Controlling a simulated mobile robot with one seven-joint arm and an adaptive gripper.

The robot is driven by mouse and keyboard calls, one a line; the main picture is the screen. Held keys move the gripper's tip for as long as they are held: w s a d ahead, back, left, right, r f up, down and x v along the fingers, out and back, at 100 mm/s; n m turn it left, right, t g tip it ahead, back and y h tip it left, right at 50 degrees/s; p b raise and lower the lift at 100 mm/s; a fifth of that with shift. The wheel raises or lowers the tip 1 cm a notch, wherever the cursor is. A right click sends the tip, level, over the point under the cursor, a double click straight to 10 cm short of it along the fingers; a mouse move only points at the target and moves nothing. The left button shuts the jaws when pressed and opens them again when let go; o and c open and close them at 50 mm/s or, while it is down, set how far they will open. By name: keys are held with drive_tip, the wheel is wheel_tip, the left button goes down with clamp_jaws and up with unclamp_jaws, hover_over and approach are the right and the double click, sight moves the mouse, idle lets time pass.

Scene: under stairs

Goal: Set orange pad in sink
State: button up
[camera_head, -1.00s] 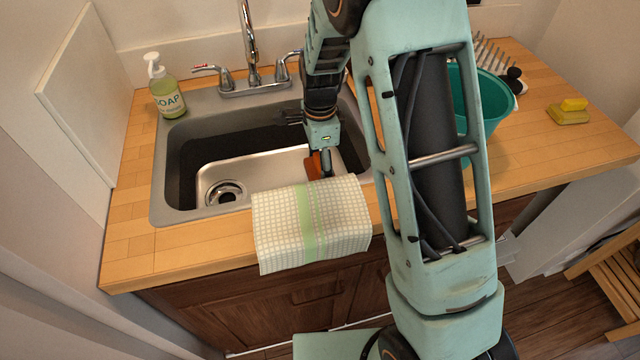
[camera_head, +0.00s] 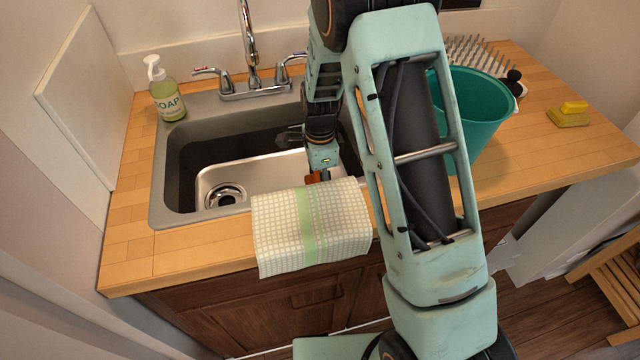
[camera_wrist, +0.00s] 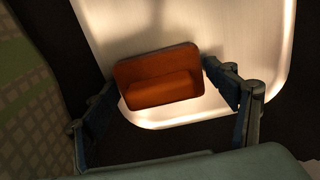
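The orange pad (camera_wrist: 160,78) is a small rounded block. In the wrist view it sits between the two fingers of my gripper (camera_wrist: 161,80), one at each side edge, against the pale sink floor. In the head view my gripper (camera_head: 322,174) reaches down into the front right of the sink (camera_head: 170,217). Only a sliver of the orange pad (camera_head: 313,178) shows there, just behind the towel, which hides its lower part. I cannot tell whether the pad touches the sink floor.
A checked towel (camera_head: 280,235) hangs over the sink's front edge, close to my gripper. The faucet (camera_head: 250,60) and a soap bottle (camera_head: 165,92) stand behind the sink. A teal tub (camera_head: 478,112), a dish rack (camera_head: 480,52) and a yellow sponge (camera_head: 572,107) are on the right.

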wheel_tip(320, 180, up, 12)
drive_tip(key=shift+r+p, duration=0.2)
drive_tip(key=shift+p, duration=0.25)
idle(0.6)
